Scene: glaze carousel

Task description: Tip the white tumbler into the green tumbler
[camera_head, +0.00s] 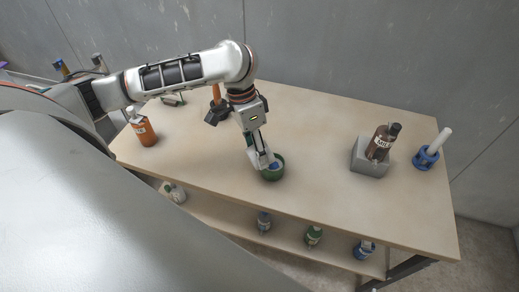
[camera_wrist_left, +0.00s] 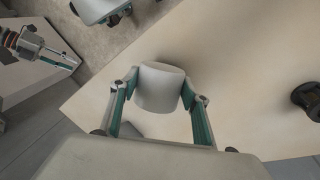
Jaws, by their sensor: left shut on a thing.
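My left gripper (camera_head: 262,160) reaches down from above, right at the green tumbler (camera_head: 272,176) near the middle of the table. The green tumbler stands upright and blue shows inside its mouth. My left gripper is shut on the white tumbler (camera_wrist_left: 158,90), a pale cylinder between its two fingers in the left wrist view. In the head view the white tumbler is mostly lost against the pale fingers, so its tilt is unclear. The green tumbler is hidden in the left wrist view. My right gripper (camera_wrist_left: 45,52) seems to show small at the upper left there; its opening is unclear.
An orange bottle (camera_head: 145,131) stands at the table's left. An orange handle (camera_head: 216,95) rises from a dark block behind my arm. A brown bottle (camera_head: 379,146) rests tilted on a grey block (camera_head: 367,163); a blue holder (camera_head: 425,158) is farther right. Several bottles stand on the lower shelf.

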